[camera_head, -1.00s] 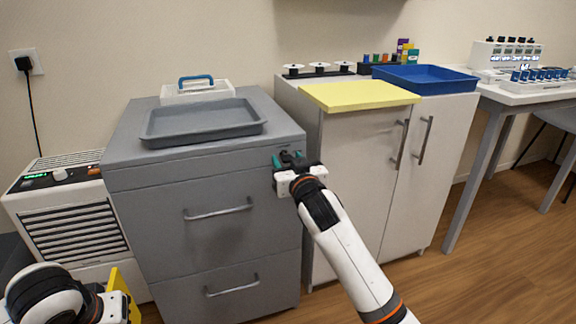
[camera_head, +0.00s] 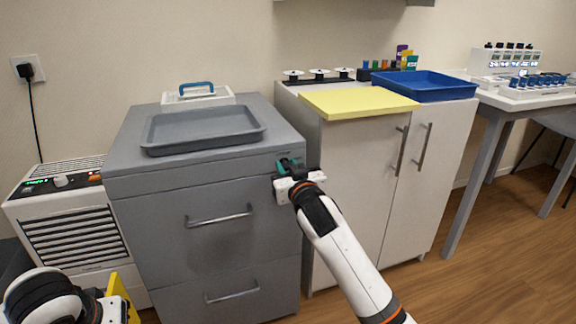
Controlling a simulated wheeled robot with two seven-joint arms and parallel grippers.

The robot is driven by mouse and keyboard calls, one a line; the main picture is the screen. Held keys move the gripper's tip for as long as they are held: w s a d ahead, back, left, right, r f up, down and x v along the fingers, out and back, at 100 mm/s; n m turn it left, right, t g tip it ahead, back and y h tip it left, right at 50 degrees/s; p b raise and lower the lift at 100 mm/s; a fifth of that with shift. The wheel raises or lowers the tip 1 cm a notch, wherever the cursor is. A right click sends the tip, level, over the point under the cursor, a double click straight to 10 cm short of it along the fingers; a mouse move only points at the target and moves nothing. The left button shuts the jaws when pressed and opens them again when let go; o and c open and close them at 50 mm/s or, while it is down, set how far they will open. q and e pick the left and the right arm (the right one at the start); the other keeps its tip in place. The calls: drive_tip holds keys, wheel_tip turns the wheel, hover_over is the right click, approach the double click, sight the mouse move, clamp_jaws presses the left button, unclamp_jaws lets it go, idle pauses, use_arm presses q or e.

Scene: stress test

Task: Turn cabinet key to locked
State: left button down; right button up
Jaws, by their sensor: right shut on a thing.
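The grey drawer cabinet (camera_head: 150,215) stands left of centre, with two handled drawers below a plain top band. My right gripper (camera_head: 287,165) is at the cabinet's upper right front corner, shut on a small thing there. The key is hidden between the dark and teal fingertips, so its angle cannot be told. My left gripper is not clearly visible; part of my left arm (camera_head: 45,298) shows at the lower left, near a yellow piece.
A grey tray (camera_head: 203,143) and a white caddy with a blue handle (camera_head: 197,97) sit on the cabinet. A white two-door cupboard (camera_head: 360,170) with a yellow board (camera_head: 358,100) and blue bin (camera_head: 424,86) stands close right. A white heater unit (camera_head: 70,230) stands left.

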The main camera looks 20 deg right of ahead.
use_arm(q)
wheel_tip(320, 180, up, 8)
drive_tip(key=p, duration=0.7)
drive_tip(key=shift+f, duration=0.1)
use_arm(e)
drive_tip(key=n, duration=0.5)
drive_tip(key=shift+r+n, duration=0.2)
drive_tip(key=shift+n, duration=0.1)
use_arm(q)
wheel_tip(320, 180, up, 3)
drive_tip(key=p, duration=0.3)
use_arm(e)
drive_tip(key=n, duration=0.3)
drive_tip(key=shift+f+n, duration=0.1)
drive_tip(key=shift+n, duration=0.2)
drive_tip(key=n+p, duration=0.2)
drive_tip(key=n, duration=0.2)
drive_tip(key=shift+n+y, duration=0.3)
use_arm(q)
drive_tip(key=shift+r+p, duration=0.95)
drive_tip(key=shift+r, duration=0.95)
use_arm(e)
drive_tip(key=shift+f+n, duration=0.15)
drive_tip(key=shift+n, duration=1.75)
drive_tip(key=o, duration=0.9)
drive_tip(key=shift+o, duration=0.4)
drive_tip(key=shift+s, duration=0.1)
